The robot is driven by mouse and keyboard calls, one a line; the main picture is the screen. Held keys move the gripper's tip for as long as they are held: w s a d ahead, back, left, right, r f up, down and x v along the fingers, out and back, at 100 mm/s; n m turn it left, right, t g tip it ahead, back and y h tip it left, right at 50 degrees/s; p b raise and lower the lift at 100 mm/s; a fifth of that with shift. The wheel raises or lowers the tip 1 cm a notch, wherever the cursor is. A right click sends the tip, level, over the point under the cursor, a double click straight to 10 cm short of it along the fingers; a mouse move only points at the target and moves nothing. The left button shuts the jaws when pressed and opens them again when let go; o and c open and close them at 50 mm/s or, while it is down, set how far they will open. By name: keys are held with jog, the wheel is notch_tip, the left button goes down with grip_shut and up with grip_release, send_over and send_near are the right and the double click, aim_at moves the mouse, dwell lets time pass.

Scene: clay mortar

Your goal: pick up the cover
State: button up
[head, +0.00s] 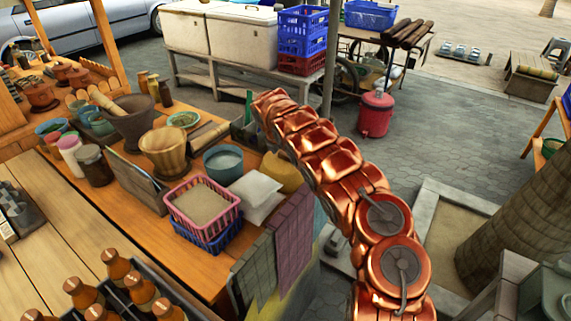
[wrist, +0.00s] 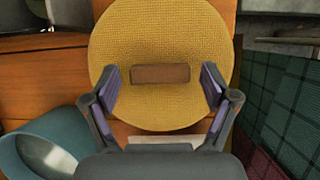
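The cover (wrist: 160,35) is a round, yellow woven disc with a flat brown handle (wrist: 160,74) across its middle. It fills the upper middle of the wrist view, over an orange-brown wooden surface. My gripper (wrist: 162,82) is open and empty, with one finger on each side of the handle in the picture. I see a gap between each finger and the handle; I cannot tell how far above the cover the fingertips are. In the head view, a yellow piece (head: 283,172) beside my arm looks like the cover, partly hidden. My gripper is hidden there behind my arm.
A blue-grey bowl (head: 223,162) stands left of the cover; it also shows in the wrist view (wrist: 45,140). White bags (head: 256,190) and a pink basket (head: 202,205) are close by. Cloths (head: 293,240) hang over the table's edge. Mortars (head: 165,150) stand farther left.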

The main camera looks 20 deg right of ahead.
jog(key=c, duration=1.1)
